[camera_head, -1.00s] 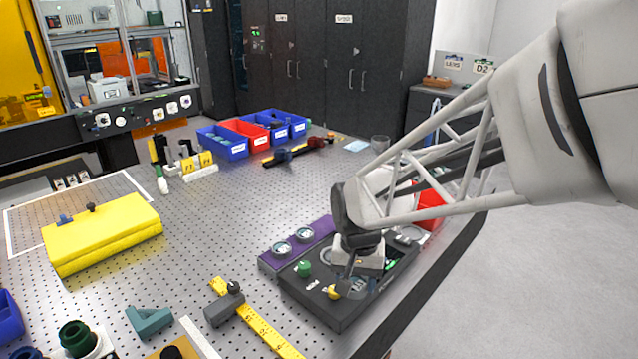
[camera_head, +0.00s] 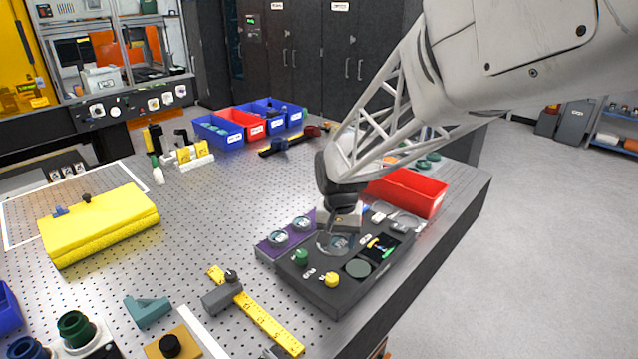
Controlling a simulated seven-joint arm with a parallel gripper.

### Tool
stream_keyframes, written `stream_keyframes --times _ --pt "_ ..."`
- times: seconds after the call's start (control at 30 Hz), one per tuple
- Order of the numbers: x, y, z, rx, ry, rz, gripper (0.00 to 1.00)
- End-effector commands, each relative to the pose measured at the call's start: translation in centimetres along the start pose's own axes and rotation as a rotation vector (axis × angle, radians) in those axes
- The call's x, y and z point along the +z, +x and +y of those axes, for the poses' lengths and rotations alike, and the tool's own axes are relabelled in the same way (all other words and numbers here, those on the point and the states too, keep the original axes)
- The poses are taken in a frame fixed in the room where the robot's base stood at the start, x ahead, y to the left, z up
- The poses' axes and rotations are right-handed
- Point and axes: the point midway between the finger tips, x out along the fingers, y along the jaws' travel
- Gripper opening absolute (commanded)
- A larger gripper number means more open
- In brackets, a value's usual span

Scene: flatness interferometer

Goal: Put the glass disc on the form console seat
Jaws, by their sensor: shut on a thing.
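My gripper (camera_head: 336,228) points down over the dark console (camera_head: 318,292) and is shut on a clear glass disc (camera_head: 328,244), partly hidden by the fingers. The disc appears just above or at the console top; I cannot tell whether it touches. The console has a green knob (camera_head: 301,257), a yellow knob (camera_head: 332,280), a dark round seat (camera_head: 358,268) and a screen (camera_head: 381,246) with coloured shapes. The seat is bare, to the lower right of the disc. The console's lettering is too small to read.
A purple rack (camera_head: 266,255) with two round discs (camera_head: 278,237) stands left of the console. A red bin (camera_head: 410,192) is behind it, near the table's right edge. A yellow ruler (camera_head: 262,324) lies in front. The perforated table (camera_head: 205,220) has free room in the middle.

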Motion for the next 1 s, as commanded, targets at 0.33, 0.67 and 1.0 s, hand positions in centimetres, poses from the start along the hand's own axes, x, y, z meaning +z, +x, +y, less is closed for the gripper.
stream_keyframes --times 0.33,0.67,1.0 --pt "-4.2 0.4 -1.7 0.0 0.0 0.001 0.29" --pt "-5.5 0.5 -2.2 0.0 0.0 0.001 0.29" --pt "-5.4 0.9 -2.2 0.0 0.0 0.0 0.29"
